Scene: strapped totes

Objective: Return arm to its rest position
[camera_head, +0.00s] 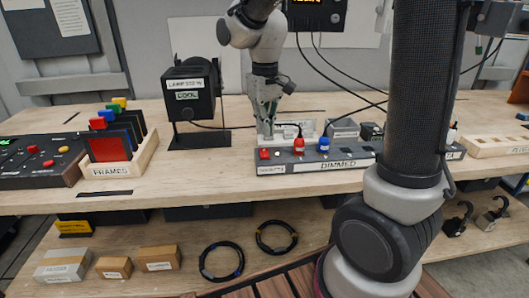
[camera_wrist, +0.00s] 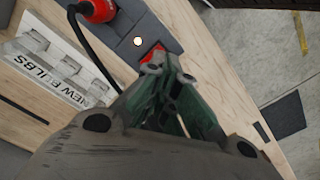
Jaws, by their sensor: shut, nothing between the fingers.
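My gripper (camera_head: 266,132) points down at the bench, at the back edge of the dimmer box (camera_head: 318,167) labelled "DIMMED". Its green fingers are closed together and empty. In the wrist view the fingertips (camera_wrist: 167,68) overlap a red button (camera_wrist: 152,53) at the end of the box. I cannot tell from these views whether they touch it. The red button (camera_head: 264,154) also shows in the head view, with a red plug (camera_head: 299,146) and a blue plug (camera_head: 323,145) to its right. A small light on the box (camera_wrist: 138,41) glows in the wrist view.
A black lamp housing (camera_head: 190,92) labelled "COOL" stands left of my gripper. A frame rack (camera_head: 120,168) and a dark button panel (camera_head: 35,165) are farther left. A "NEW BULBS" tray (camera_wrist: 75,80) lies beside the box. Cables hang nearby.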

